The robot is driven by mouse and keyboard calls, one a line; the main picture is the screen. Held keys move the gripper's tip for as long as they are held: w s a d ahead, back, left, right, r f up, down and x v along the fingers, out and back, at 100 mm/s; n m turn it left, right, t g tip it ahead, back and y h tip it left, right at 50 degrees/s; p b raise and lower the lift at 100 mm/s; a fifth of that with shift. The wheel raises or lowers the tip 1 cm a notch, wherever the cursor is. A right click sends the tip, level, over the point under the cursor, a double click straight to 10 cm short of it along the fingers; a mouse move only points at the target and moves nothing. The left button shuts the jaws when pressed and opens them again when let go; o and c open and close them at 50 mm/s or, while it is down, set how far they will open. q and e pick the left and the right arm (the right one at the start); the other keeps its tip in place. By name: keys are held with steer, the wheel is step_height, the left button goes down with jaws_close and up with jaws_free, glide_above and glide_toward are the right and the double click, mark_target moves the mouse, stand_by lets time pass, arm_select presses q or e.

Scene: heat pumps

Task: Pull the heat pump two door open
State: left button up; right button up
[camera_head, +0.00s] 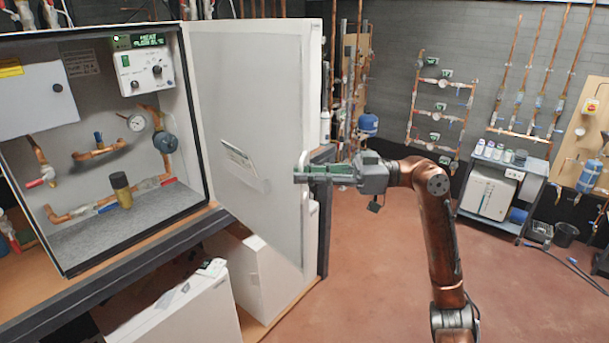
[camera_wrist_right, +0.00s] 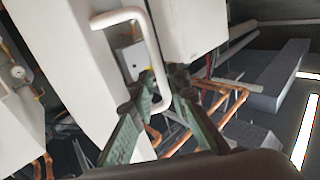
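The heat pump two cabinet (camera_head: 190,95) stands at the left with its inside in view. Its white door (camera_head: 255,110) is swung wide open to the right. A white loop handle (camera_head: 305,158) is near the door's free edge; it also shows in the right wrist view (camera_wrist_right: 150,35). My right gripper (camera_head: 312,173) reaches in from the right at handle height. In the wrist view, its green fingers (camera_wrist_right: 163,85) lie on either side of the handle bar, with a gap visible between them. Firm contact with the bar cannot be made out. My left gripper is not in view.
White boxes (camera_head: 180,310) stand below the cabinet. A cart (camera_head: 495,190) with bottles stands at the right, and pipework (camera_head: 440,105) is on the back wall. The red floor (camera_head: 375,285) around my right arm is clear.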

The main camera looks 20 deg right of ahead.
steer(key=v, duration=1.2)
steer(key=shift+d, duration=0.15)
